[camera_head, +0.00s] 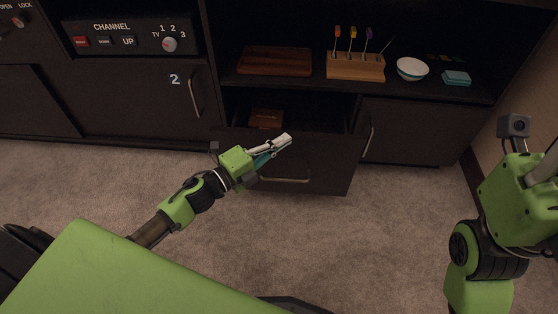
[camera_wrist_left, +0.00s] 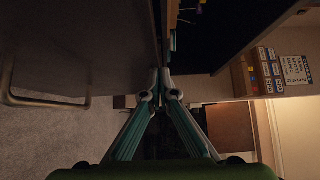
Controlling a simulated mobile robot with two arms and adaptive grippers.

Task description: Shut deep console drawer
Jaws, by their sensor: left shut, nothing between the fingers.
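The deep console drawer (camera_head: 318,170) stands pulled out from the dark console in the head view, its front panel facing me with a bar handle (camera_head: 285,180) on it. A brown object (camera_head: 266,119) lies inside the drawer. My left gripper (camera_head: 284,142) is shut and empty, at the top edge of the drawer front. I cannot tell whether it touches the panel. In the left wrist view its fingertips (camera_wrist_left: 160,90) meet, with a dark panel and a bar handle to the left. My right arm is at the right edge; its fingers are not visible.
Above the drawer, a shelf holds a brown tray (camera_head: 275,61), a wooden block with colored picks (camera_head: 355,67), a white bowl (camera_head: 412,69) and a teal box (camera_head: 456,78). Closed cabinet doors flank the drawer. The carpet (camera_head: 330,240) in front is clear.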

